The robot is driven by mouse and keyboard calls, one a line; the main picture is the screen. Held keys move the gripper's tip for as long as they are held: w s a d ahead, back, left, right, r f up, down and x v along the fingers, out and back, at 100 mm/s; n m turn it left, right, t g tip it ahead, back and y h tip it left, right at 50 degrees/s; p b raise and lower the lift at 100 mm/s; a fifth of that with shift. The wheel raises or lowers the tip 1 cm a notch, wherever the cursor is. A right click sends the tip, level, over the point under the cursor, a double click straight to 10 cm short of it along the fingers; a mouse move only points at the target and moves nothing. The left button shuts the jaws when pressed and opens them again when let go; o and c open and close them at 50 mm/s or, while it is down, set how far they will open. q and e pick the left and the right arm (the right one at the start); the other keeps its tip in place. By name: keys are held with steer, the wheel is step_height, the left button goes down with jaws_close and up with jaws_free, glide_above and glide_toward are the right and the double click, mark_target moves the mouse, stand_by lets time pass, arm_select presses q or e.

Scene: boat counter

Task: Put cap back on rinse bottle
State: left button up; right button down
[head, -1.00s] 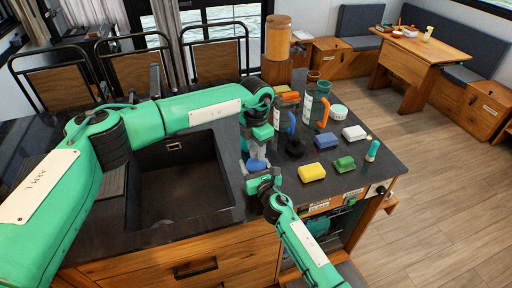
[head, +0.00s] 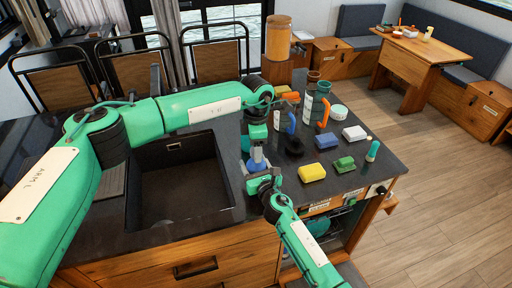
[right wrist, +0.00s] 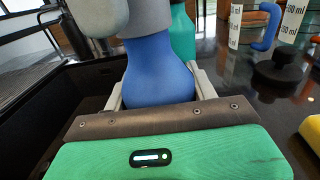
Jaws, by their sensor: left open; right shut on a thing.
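The blue rinse bottle (head: 257,164) stands upright beside the sink; it also fills the middle of the right wrist view (right wrist: 158,75). My right gripper (head: 260,176) is shut on its lower body, with pale fingers on both sides in the right wrist view (right wrist: 160,98). My left gripper (head: 257,150) is open, pointing down just above the bottle. A grey part (right wrist: 147,47) sits over the bottle's blue shoulder; I cannot tell whether it is the cap. A pale rounded part at the upper left there partly hides the bottle top.
The sink (head: 175,190) is open to the left. To the right are a black item (head: 294,146), a yellow sponge (head: 312,173), a blue sponge (head: 326,141), a green item (head: 344,164) and a small bottle (head: 372,150). Jugs with blue (head: 291,122) and orange (head: 325,112) handles stand behind.

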arm_select(q)
steer(key=shift+r, duration=1.95)
steer(key=shift+c, duration=0.3)
steer(key=n, duration=0.2)
steer(key=r+n, duration=0.1)
steer(key=n, duration=0.1)
steer(key=r+n, duration=0.1)
steer(key=n, duration=0.1)
steer(key=shift+d, duration=0.1)
steer(key=n, duration=0.2)
steer(key=r+n, duration=0.1)
steer(key=n, duration=0.2)
steer(key=shift+r, duration=0.2)
steer(key=shift+f, duration=4)
